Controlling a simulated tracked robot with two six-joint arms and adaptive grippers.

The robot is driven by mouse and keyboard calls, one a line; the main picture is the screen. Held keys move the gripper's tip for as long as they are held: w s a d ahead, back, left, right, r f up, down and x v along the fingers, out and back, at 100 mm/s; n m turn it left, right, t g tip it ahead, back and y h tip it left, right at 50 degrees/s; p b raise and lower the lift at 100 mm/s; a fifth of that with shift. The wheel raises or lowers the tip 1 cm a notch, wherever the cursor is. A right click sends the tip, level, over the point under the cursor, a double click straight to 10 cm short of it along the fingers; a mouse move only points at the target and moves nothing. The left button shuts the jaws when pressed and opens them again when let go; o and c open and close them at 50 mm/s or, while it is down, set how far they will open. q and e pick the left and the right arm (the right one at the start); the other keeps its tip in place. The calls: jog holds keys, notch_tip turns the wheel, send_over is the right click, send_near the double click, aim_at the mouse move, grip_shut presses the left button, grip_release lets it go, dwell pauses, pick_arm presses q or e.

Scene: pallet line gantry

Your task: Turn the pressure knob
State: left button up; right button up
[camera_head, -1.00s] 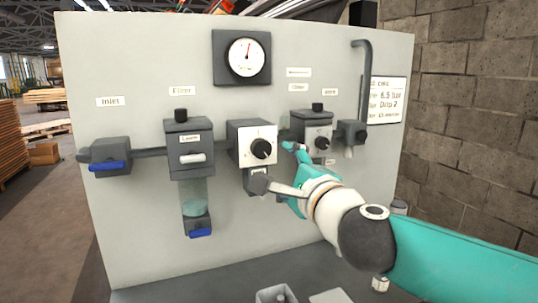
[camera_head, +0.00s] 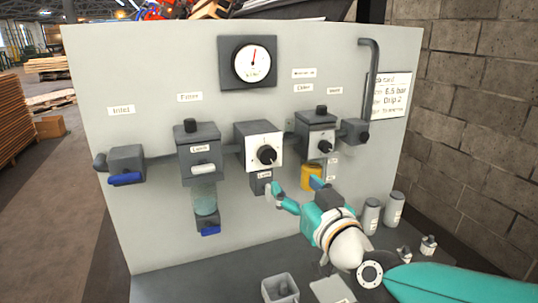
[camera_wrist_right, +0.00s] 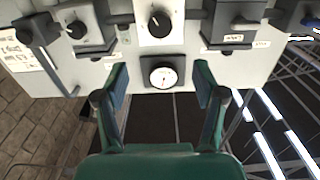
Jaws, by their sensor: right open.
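A black knob (camera_head: 266,155) sits on a square white plate in the middle of the grey panel (camera_head: 140,225). It also shows at the top of the right wrist view (camera_wrist_right: 160,24). A second, smaller black knob (camera_head: 325,146) is on the unit to its right. A round gauge (camera_head: 252,63) hangs above; its needle points about upward. My right gripper (camera_head: 294,186) is open and empty, its fingers below the middle knob and apart from it. In the wrist view the open fingers (camera_wrist_right: 162,80) frame the gauge (camera_wrist_right: 162,75), with the knob beyond. My left gripper is not in view.
A filter unit with a clear bowl (camera_head: 204,200) and an inlet valve with a blue lever (camera_head: 126,179) are at left. A yellow cup (camera_head: 311,178) is under the right unit. Grey canisters (camera_head: 371,215) and an open box (camera_head: 280,287) stand on the base.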

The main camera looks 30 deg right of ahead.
aim_at(269, 156)
jog(key=x, duration=1.4)
jog(key=shift+w+p, duration=0.3)
jog(key=shift+p, duration=0.1)
jog(key=shift+c, duration=0.2)
